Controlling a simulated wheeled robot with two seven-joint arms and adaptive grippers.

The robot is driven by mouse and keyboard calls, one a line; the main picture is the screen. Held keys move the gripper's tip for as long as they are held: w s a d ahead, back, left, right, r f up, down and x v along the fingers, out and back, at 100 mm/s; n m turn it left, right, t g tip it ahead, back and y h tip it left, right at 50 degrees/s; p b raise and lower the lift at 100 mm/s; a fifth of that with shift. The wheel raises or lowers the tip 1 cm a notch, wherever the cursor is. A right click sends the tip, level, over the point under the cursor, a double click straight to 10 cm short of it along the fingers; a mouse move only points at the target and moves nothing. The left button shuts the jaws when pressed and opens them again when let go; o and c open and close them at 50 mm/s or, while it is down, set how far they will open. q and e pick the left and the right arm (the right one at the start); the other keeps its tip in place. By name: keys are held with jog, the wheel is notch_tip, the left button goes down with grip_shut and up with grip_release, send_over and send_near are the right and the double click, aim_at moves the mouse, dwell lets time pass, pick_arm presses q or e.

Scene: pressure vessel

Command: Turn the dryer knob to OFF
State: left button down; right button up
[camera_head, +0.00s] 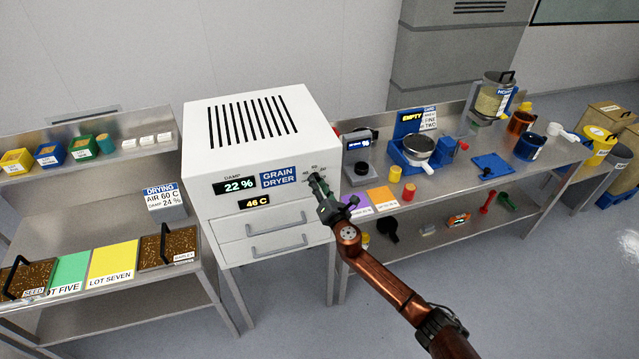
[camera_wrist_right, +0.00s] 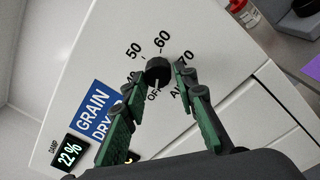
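The grain dryer (camera_head: 262,110) is a white box with a slotted top, a blue GRAIN DRYER label, and displays reading 22 % and 46 C. Its knob (camera_wrist_right: 158,70) is small, round and black, ringed by 50, 60, 70 and partly covered marks, with OFF below it in the right wrist view. The knob's pointer is too small to read surely. My right gripper (camera_wrist_right: 160,76) is open at the dryer front, one green-padded finger on each side of the knob, with narrow gaps visible. My left gripper is out of view.
A left bench (camera_head: 125,178) holds trays, cards and small bins. A right bench (camera_head: 462,192) holds a scale, blue apparatus and cups. Two drawer handles (camera_head: 277,247) sit below the dryer displays. A purple card (camera_head: 354,207) lies just right of my right gripper.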

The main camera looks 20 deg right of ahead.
jog(key=o, duration=0.3)
jog(key=shift+r, duration=0.1)
jog(key=shift+o, duration=0.2)
jog(key=s+d, duration=0.1)
jog(key=s, duration=1.1)
jog(key=shift+d, duration=0.1)
